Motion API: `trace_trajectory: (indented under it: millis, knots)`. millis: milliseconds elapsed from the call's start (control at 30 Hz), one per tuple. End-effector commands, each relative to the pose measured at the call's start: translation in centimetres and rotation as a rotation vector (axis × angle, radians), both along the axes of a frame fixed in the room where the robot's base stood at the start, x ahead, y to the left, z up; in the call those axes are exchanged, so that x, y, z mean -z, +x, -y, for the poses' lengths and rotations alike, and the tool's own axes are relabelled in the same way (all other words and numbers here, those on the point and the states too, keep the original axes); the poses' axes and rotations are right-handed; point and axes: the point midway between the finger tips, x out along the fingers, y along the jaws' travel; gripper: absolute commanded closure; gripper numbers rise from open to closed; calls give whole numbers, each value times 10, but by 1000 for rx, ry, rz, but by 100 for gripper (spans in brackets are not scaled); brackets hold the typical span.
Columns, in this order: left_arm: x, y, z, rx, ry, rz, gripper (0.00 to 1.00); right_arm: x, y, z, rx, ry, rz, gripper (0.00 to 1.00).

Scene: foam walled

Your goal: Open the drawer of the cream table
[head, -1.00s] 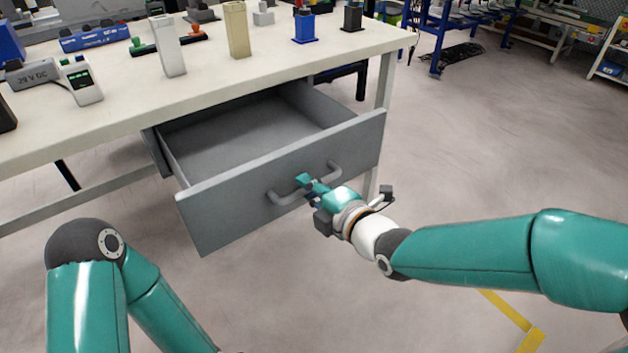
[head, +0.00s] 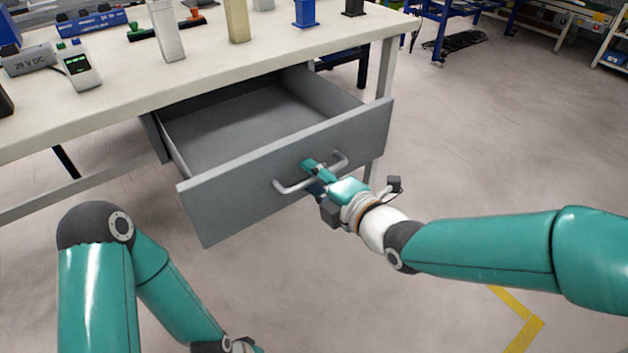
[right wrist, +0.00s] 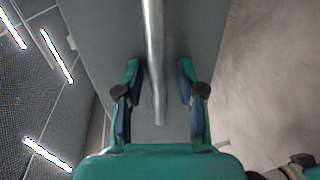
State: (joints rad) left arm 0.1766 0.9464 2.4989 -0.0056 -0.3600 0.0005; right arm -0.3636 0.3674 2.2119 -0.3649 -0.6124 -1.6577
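The cream table (head: 120,85) stands across the upper left of the head view. Its grey drawer (head: 240,130) is pulled well out and looks empty inside. A metal bar handle (head: 290,187) is on the drawer front (head: 235,195). My right gripper (head: 313,172) is at the handle. In the right wrist view, the fingers of this gripper (right wrist: 159,85) are spread apart, one on each side of the handle bar (right wrist: 154,60), with gaps on both sides. My left arm hangs at the lower left; its fingers are out of the picture.
On the tabletop are a handheld meter (head: 78,66), a light upright block (head: 166,30), a beige block (head: 236,20) and a blue stand (head: 305,12). The floor (head: 480,150) to the right is open. A yellow line (head: 525,325) marks it.

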Motion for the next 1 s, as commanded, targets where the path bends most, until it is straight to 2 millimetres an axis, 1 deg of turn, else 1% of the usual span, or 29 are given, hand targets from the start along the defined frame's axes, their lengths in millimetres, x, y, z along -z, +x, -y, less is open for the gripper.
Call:
trace_trajectory:
  millis: [167, 267, 500, 700, 833, 1000]
  knots:
    - [-1, 0, 0, 0, 0, 0, 60, -3, -8, 7, 1, 0, 2, 61]
    - [-1, 0, 0, 0, 0, 0, 60, -6, -18, 15, 1, 0, 2, 61]
    - [-1, 0, 0, 0, 0, 0, 60, -16, -56, 46, 2, 1, 2, 61]
    - [-1, 0, 0, 0, 0, 0, 60, -21, -80, 65, 1, 0, 2, 61]
    - [0, 0, 0, 0, 0, 0, 60, -23, -89, 72, -1, -1, 0, 61]
    - [0, 0, 0, 0, 0, 0, 60, -23, -92, 74, -1, 0, -2, 61]
